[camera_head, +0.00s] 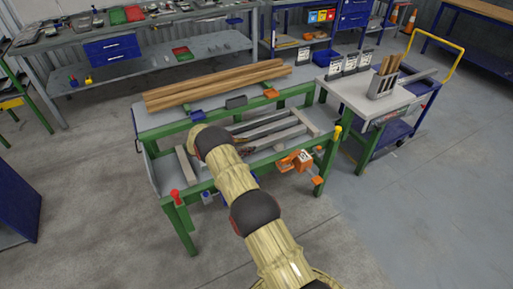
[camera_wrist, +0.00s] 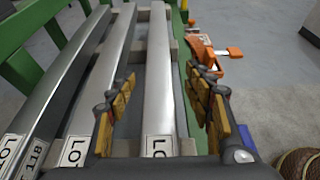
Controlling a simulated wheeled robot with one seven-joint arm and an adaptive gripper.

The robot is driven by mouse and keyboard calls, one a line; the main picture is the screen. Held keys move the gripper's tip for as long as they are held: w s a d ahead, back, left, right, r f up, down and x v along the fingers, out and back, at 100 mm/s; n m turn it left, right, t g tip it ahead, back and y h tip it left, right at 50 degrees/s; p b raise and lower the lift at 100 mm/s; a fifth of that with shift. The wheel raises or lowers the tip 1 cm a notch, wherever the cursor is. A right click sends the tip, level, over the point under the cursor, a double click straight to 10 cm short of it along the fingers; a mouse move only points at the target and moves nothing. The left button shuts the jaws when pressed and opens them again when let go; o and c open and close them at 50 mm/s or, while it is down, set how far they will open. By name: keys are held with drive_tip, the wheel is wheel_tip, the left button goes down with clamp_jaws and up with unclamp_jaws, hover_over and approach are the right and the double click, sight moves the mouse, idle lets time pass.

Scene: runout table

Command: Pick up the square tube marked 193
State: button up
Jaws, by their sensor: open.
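In the wrist view several grey square tubes lie side by side, running away from me. The right tube (camera_wrist: 157,95) lies between the spread fingers of my gripper (camera_wrist: 163,80), which is open; I cannot tell the fingers' height over it. Its white label shows only "LO". The middle tube (camera_wrist: 107,70) lies just left of the left finger, also with a label cut to "LO". The left tube (camera_wrist: 62,85) has labels beside its near end, one reading 118. No 193 is readable. In the head view my arm hides the gripper and part of the tubes (camera_head: 268,131).
The tubes lie in a green-framed table (camera_head: 183,212) with orange clamps (camera_head: 297,160) on its right front side. Wooden beams (camera_head: 215,84) lie on its back shelf. A grey cart (camera_head: 372,97) stands to the right. Open floor (camera_head: 90,215) lies at front left.

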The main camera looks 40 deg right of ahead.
sight(255, 143)
drive_tip(key=b+x, duration=0.1)
drive_tip(key=x, duration=0.3)
drive_tip(key=shift+w+d, duration=0.1)
drive_tip(key=shift+d, duration=0.3)
drive_tip(key=shift+c, duration=0.8)
drive_tip(key=c, duration=1.1)
clamp_jaws()
drive_tip(key=shift+r, duration=0.15)
